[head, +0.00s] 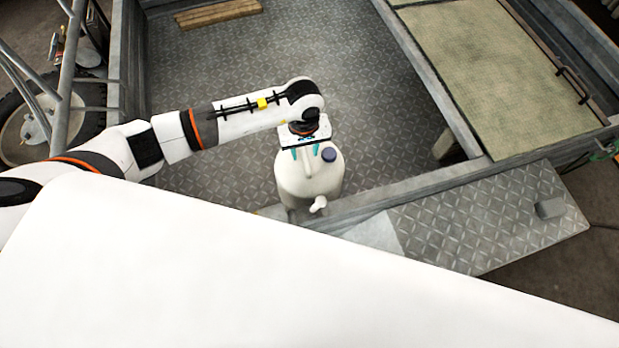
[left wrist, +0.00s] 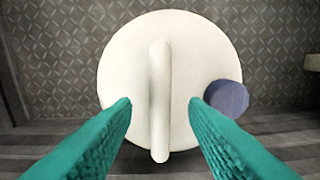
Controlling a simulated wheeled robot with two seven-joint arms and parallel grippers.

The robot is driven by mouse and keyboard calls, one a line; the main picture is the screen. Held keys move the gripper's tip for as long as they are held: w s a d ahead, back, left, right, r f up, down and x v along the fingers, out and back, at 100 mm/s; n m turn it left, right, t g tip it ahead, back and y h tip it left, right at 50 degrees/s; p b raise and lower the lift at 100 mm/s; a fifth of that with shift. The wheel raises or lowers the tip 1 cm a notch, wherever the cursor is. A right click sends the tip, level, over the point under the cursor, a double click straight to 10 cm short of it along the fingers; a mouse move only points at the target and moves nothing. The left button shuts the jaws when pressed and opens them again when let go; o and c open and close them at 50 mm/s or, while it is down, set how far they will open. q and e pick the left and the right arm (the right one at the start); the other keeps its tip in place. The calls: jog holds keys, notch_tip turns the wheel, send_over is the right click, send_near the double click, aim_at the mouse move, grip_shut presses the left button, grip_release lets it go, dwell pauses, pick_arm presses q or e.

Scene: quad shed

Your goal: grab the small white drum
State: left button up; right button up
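The small white drum (head: 308,182) stands upright on the metal tread-plate floor of the trailer, close to its near wall. It has a blue-grey cap, a top handle and a white spout low on the near side. My left gripper (head: 306,152) is over its top, pointing down. In the left wrist view the drum (left wrist: 120,60) is seen from above, and the teal fingers of my left gripper (left wrist: 160,103) are spread, one on each side of the handle (left wrist: 160,75), with gaps showing. The cap (left wrist: 226,98) is beside the right finger. My right gripper is not in view.
The trailer's near wall (head: 360,205) runs close to the drum. A wooden plank (head: 218,13) lies at the back. A tread-plate flap (head: 490,218) sticks out at the right, and a mesh-topped panel (head: 495,70) is beyond. The tread-plate floor (head: 240,65) behind the drum is clear.

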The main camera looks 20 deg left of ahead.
pick_arm(q)
jog(key=shift+c, duration=0.6)
grip_shut()
jog(key=shift+r, duration=0.1)
dwell(0.6)
